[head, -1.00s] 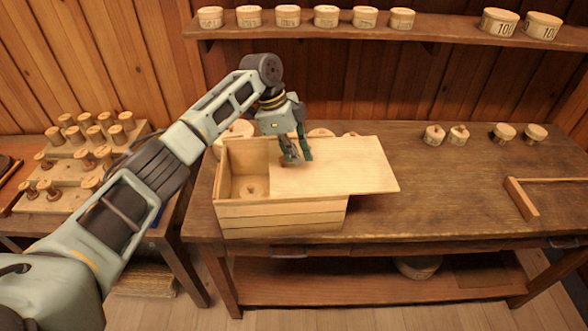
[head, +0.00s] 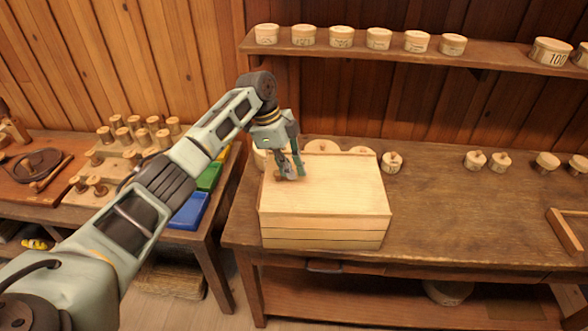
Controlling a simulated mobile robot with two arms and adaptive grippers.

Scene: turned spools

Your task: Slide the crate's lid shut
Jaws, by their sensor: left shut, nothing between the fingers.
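The wooden crate (head: 322,234) stands near the left end of the workbench. Its pale flat lid (head: 340,190) lies over the top and covers the whole opening that I can see, so the inside is hidden. My left gripper (head: 289,176) is shut and empty, with its fingertips at the lid's left part, near the back. I cannot tell whether the tips touch the lid. My right gripper is not in view.
Several round lidded pots (head: 341,37) line the shelf above. Small turned pieces (head: 475,160) stand at the bench's back right. A side table on the left holds a stepped rack of spools (head: 123,135) and a blue bin (head: 188,211).

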